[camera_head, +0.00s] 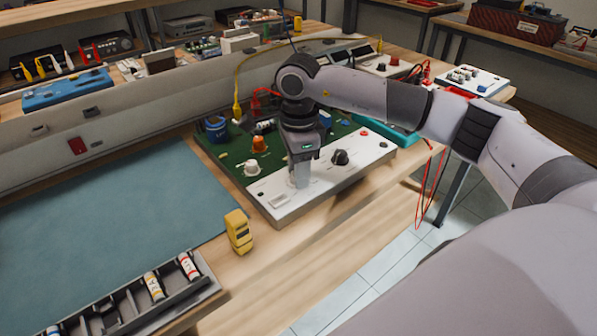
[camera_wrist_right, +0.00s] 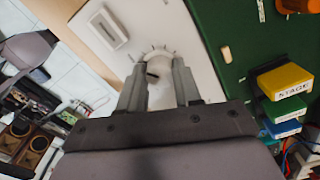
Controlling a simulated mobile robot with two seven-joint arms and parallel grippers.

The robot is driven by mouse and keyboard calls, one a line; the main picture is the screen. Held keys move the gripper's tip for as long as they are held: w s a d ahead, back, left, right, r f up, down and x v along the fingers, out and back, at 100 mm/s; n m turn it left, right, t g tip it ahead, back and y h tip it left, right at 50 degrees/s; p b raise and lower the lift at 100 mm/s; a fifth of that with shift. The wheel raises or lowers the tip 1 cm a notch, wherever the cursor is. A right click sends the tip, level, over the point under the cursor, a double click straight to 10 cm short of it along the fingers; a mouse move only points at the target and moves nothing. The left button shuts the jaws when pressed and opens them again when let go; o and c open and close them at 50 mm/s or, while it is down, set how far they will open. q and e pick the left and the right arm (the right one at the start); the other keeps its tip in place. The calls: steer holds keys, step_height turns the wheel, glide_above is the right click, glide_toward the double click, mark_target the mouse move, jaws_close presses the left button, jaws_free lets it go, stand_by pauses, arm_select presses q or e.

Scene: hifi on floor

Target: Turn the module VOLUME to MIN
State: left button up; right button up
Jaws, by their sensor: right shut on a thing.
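The module (camera_head: 330,185) is a board with a green back part and a white front panel, lying on the wooden bench. My right gripper (camera_head: 300,182) points down at the white panel, between a white knob (camera_head: 252,168) on its left and a black knob (camera_head: 340,157) on its right. In the right wrist view my right gripper (camera_wrist_right: 160,70) is shut on a pale knob (camera_wrist_right: 156,62) with tick marks around it. The fingers hide most of this knob, and I cannot read its label or its setting. My left gripper is not in view.
A yellow meter (camera_head: 238,231) stands left of the module. A blue-green mat (camera_head: 110,205) lies clear on the bench. A grey tray (camera_head: 205,285) with small tubes is at the front. Stacked coloured blocks (camera_wrist_right: 285,80) stand on the green board.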

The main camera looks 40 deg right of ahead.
steer(key=shift+r+n, duration=0.1)
steer(key=shift+n, duration=1)
steer(key=o, duration=1)
steer(key=shift+o, duration=0.2)
step_height(320, 180, up, 7)
steer(key=shift+r+b, duration=0.1)
steer(key=shift+b, duration=0.2)
